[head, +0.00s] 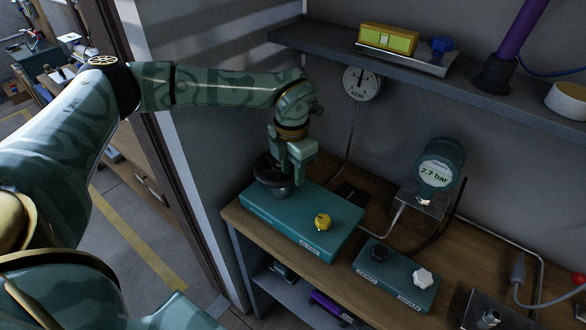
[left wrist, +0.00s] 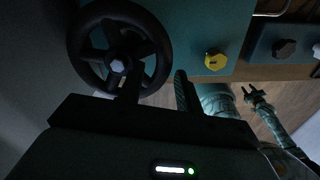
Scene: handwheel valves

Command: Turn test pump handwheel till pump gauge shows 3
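The pump gauge (head: 437,174) reads 2.7 bar on its pale display. The dark handwheel (head: 268,172) stands at the left end of a teal box (head: 300,222), partly behind my left gripper (head: 298,152). In the left wrist view the spoked handwheel (left wrist: 80,45) shows its pale hub. My left gripper (left wrist: 158,88) is open, with one finger over the lower rim and the other just right of the wheel. Contact cannot be told. My right gripper (left wrist: 258,95) looks open and empty, small and far off in the left wrist view.
A yellow knob (head: 322,222) sits on the same box. A smaller teal box (head: 396,282) carries a black knob (head: 380,252) and a white knob (head: 422,278). A round dial (head: 361,82) hangs under the shelf (head: 440,77). A wall stands close left of the bench.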

